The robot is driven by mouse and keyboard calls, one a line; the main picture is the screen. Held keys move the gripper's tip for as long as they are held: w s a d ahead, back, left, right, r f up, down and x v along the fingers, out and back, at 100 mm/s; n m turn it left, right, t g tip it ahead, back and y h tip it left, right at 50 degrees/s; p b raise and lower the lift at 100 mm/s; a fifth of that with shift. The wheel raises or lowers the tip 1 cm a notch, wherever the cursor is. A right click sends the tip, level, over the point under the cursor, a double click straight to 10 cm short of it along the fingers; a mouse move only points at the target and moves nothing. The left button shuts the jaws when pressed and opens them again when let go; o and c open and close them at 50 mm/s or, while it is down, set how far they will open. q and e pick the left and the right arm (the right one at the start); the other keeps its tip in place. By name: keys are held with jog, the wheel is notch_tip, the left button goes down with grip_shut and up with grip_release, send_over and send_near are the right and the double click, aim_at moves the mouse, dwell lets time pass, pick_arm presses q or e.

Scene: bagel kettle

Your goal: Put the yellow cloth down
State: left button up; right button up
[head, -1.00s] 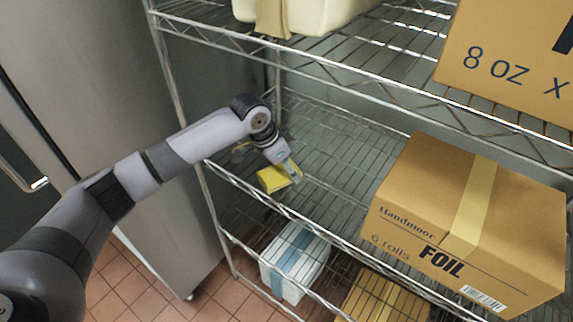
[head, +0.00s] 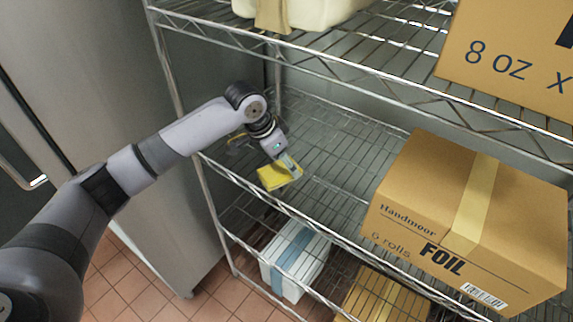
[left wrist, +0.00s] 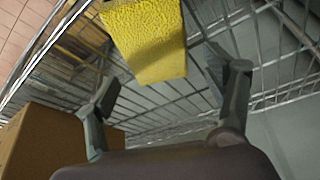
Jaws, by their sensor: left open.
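The yellow cloth (head: 272,178) lies at the left part of the middle wire shelf in the head view, close to its front edge. It also shows in the left wrist view (left wrist: 147,40), at the top, ahead of the fingers. My left gripper (head: 291,165) is right by the cloth in the head view. In the left wrist view my left gripper (left wrist: 168,95) has its two fingers wide apart with nothing between the tips. Whether the cloth still touches a fingertip is hard to tell. My right gripper is not in view.
A cardboard foil box (head: 465,220) stands on the right of the middle shelf (head: 335,150). A white bin with a blue band (head: 294,262) is below. The upper shelf holds a cream container (head: 315,12) and another carton (head: 515,50). A steel cabinet (head: 90,60) stands at left.

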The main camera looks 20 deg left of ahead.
aim_at(271, 173)
pick_arm(q)
jog(key=b+v, duration=0.1)
jog(key=v, duration=0.9)
jog(key=shift+b, duration=0.3)
jog(key=shift+s+f, duration=0.1)
jog(key=shift+f, duration=0.05)
